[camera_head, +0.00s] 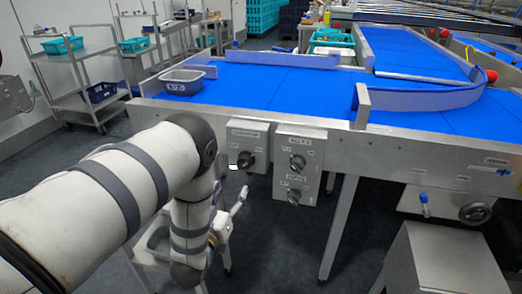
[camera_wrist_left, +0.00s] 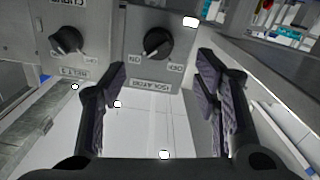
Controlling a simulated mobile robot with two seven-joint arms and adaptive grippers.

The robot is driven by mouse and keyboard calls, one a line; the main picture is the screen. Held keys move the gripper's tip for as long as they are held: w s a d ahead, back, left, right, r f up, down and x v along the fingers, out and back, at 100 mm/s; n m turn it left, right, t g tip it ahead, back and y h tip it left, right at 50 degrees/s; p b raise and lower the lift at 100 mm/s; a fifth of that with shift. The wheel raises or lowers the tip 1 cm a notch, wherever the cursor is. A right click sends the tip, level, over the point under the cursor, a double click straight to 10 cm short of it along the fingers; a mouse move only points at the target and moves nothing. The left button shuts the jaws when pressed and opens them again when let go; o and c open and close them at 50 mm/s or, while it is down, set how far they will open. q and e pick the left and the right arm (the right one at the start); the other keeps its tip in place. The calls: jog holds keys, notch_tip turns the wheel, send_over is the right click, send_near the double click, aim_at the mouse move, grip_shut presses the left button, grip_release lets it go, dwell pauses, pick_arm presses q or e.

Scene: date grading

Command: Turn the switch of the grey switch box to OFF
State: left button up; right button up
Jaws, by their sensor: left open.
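The grey switch box (camera_head: 260,137), labelled ISOLATOR, hangs on the conveyor's front side. Its black rotary switch (camera_head: 246,160) faces me. In the left wrist view the box (camera_wrist_left: 183,82) appears upside down, with the switch (camera_wrist_left: 158,43) between ON and OFF labels; its pointer seems to lean toward ON. My left gripper (camera_wrist_left: 162,66) is open and empty, its two fingers spread on either side of the switch in that view and apart from it. In the head view my forearm and wrist hide part of the gripper below the box. My right gripper is not in view.
A second box (camera_head: 313,135) with two black knobs hangs just right; its upper knob (camera_wrist_left: 65,40) shows in the wrist view. A grey tub (camera_head: 182,87) sits on the blue belt (camera_head: 270,85). A handwheel (camera_head: 475,213) and steel cabinet (camera_head: 445,260) stand at right.

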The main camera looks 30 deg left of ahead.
aim_at(243, 166)
pick_arm(q)
jog(key=x, duration=0.3)
jog(key=b+x, duration=0.1)
jog(key=x, duration=0.6)
jog(key=shift+w+r+b, duration=0.25)
jog(key=shift+w+b, duration=0.05)
jog(key=shift+w+a+r, duration=0.1)
jog(key=shift+w+r, duration=0.1)
jog(key=shift+w, duration=0.35)
jog(key=c, duration=1.1)
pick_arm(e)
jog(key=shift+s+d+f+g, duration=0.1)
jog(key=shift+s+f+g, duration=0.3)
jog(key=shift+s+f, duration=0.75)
